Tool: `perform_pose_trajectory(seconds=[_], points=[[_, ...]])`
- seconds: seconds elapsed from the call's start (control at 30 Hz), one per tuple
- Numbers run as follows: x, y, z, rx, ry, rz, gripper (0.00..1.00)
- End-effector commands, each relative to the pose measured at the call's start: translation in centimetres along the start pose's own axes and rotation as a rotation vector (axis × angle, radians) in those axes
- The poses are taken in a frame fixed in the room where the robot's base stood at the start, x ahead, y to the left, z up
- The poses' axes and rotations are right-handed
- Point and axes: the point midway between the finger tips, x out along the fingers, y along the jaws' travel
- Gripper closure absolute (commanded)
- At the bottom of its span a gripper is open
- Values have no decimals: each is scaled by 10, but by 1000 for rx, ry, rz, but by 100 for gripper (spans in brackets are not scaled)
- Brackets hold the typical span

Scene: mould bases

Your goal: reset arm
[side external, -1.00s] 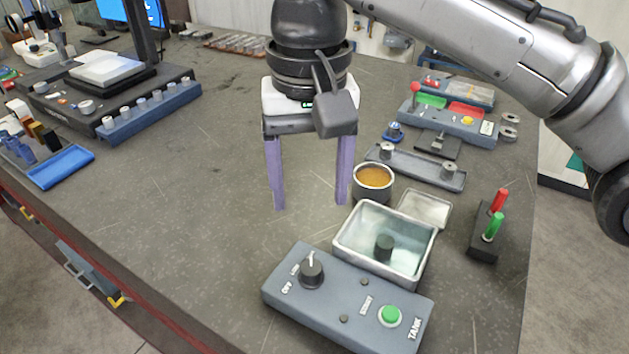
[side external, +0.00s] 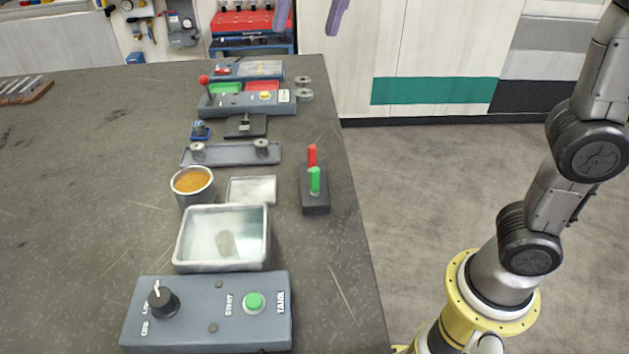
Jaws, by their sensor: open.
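My gripper (side external: 308,22) shows only as two purple finger ends at the top edge. They are apart with nothing visible between them, high above the far right of the workbench (side external: 70,210); the rest of the hand is out of frame. My arm rises at the right, beyond the bench's right edge. No object is in contact with the visible fingers.
A tank (side external: 223,267) with a blurred dark shape in it stands behind the control box (side external: 205,335). Nearby are a cup of amber material (side external: 192,202), a pale square tray (side external: 252,191), a red-and-green-handled block (side external: 315,200) and a grey rail (side external: 228,156). The left bench is largely bare.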

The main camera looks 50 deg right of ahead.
Motion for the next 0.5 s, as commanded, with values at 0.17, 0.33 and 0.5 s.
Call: perform_pose_trajectory(seconds=[0.17,0.33,0.5], points=[[-1,77,15,6,71,-19,29],[20,136,41,-30,134,-23,29],[58,184,73,-98,192,-12,29]])
